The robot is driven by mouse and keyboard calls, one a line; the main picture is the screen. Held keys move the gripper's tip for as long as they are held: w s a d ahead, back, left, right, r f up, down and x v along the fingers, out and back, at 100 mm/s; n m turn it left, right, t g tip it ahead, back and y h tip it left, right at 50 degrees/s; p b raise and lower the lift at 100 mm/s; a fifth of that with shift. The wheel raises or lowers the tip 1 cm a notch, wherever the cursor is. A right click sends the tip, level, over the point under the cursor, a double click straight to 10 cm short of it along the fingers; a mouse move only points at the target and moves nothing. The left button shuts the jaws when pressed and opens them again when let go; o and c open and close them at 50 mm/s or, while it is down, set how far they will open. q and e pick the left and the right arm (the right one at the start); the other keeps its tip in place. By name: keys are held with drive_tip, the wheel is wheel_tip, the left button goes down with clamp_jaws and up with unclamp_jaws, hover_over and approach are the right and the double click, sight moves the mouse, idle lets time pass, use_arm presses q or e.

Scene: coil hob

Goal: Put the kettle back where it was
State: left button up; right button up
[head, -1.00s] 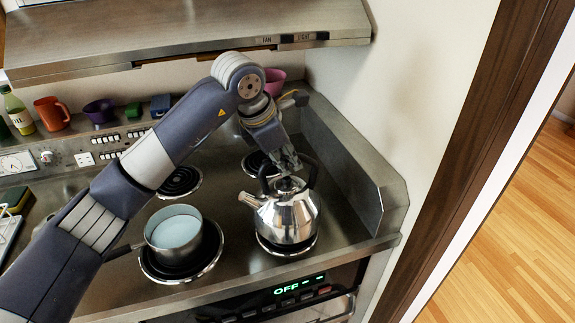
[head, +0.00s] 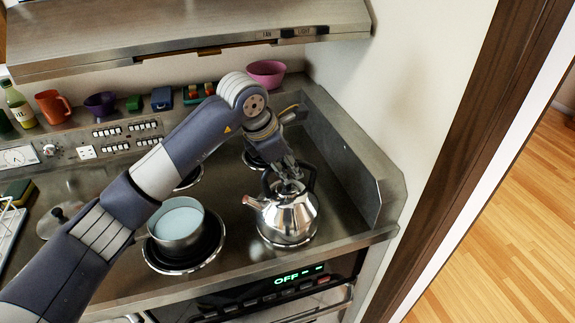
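The shiny steel kettle (head: 287,217) is over the front right coil, with its spout towards the left. Its base hides nearly all of that coil; I cannot tell whether it fully rests on it. My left gripper (head: 289,180) reaches down from above and is shut on the kettle's black handle, covering the handle's top. The fingertips are partly hidden against the dark handle. My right gripper is out of view.
A pot (head: 178,224) with pale contents stands on the front left coil. A rear coil (head: 255,159) is partly hidden by my arm. The metal side guard (head: 358,170) stands close to the kettle's right. The hood (head: 190,38) overhangs the back, above cups and bowls on a ledge.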

use_arm(q)
drive_tip(key=shift+r, duration=0.1)
drive_tip(key=shift+r+p, duration=0.2)
drive_tip(key=shift+p, duration=0.1)
drive_tip(key=b+v, duration=0.3)
drive_tip(key=v, duration=0.9)
drive_tip(key=shift+b, duration=0.3)
drive_tip(key=shift+f, duration=0.15)
